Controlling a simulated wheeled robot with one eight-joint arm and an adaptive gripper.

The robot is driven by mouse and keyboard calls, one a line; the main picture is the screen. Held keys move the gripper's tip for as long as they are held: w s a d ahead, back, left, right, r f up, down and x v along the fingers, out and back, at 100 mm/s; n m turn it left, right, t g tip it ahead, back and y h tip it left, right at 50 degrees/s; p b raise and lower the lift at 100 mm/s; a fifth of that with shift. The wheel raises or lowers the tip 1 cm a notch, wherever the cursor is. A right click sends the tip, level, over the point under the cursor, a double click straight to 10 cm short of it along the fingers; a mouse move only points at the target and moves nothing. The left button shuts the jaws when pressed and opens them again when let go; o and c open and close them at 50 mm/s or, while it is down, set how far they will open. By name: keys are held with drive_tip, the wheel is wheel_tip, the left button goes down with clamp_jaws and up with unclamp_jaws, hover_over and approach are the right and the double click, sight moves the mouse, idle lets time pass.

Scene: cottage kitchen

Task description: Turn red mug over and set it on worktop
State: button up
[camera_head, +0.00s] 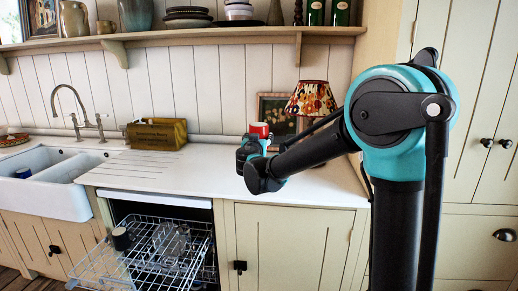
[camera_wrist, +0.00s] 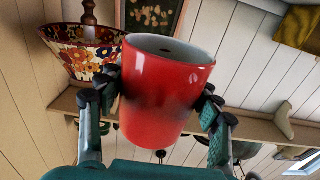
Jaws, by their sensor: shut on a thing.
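My gripper (camera_wrist: 158,108) is shut on the red mug (camera_wrist: 160,85), with one finger on each side of its wall. The wrist view is upside down, as the lamp in it shows. The mug's wider, pale grey end is at the top of that picture, so its mouth appears to face down. In the head view the mug (camera_head: 260,129) shows small and red above my gripper (camera_head: 255,147), held over the worktop (camera_head: 220,172) at its right part. No handle shows; the mug's far side is hidden.
A patterned lamp (camera_head: 308,98) and a framed picture (camera_head: 276,108) stand behind the mug. A bread bin (camera_head: 157,134) and sink (camera_head: 60,185) are to the left. A shelf (camera_head: 200,36) runs above. An open dishwasher rack (camera_head: 150,255) juts out below. The front middle worktop is clear.

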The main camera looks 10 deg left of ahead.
drive_tip(key=s+d+r, duration=0.2)
drive_tip(key=s+r, duration=0.1)
drive_tip(key=s, duration=0.4)
drive_tip(key=s+d+r, duration=0.2)
drive_tip(key=s, duration=0.6)
drive_tip(key=shift+s+d+r, duration=0.2)
drive_tip(key=shift+d+r, duration=0.05)
drive_tip(key=shift+r, duration=0.15)
drive_tip(key=shift+n, duration=3.5)
